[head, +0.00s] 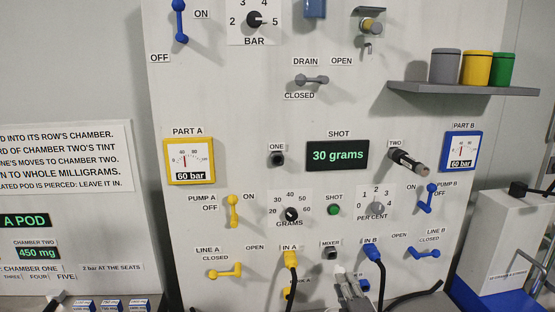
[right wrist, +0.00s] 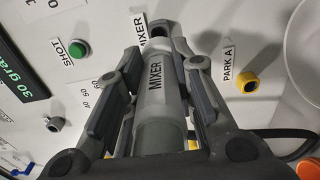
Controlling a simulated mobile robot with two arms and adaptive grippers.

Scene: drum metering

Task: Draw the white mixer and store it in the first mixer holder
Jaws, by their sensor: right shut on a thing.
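The white mixer (right wrist: 155,75), a pale cylinder lettered MIXER, lies between the fingers of my right gripper (right wrist: 153,95), which is shut on it. In the head view this gripper (head: 350,287) is low at the panel, below and right of the dark MIXER socket (head: 331,253). The mixer's far end is close to the panel by the MIXER label; I cannot tell whether it touches the socket. The holder labelled ONE (head: 277,158) is a dark stub with nothing in it. Holder TWO (head: 396,153) has a dark tube with a pale band (head: 412,163) in it. My left gripper is out of view.
The yellow IN A connector (head: 291,259) and blue IN B connector (head: 373,252), with black hoses, flank the MIXER socket. A green SHOT button (head: 334,210) and GRAMS dial (head: 291,214) lie above. The yellow PARK A fitting (right wrist: 247,82) is beside my right gripper. A shelf (head: 460,89) juts out upper right.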

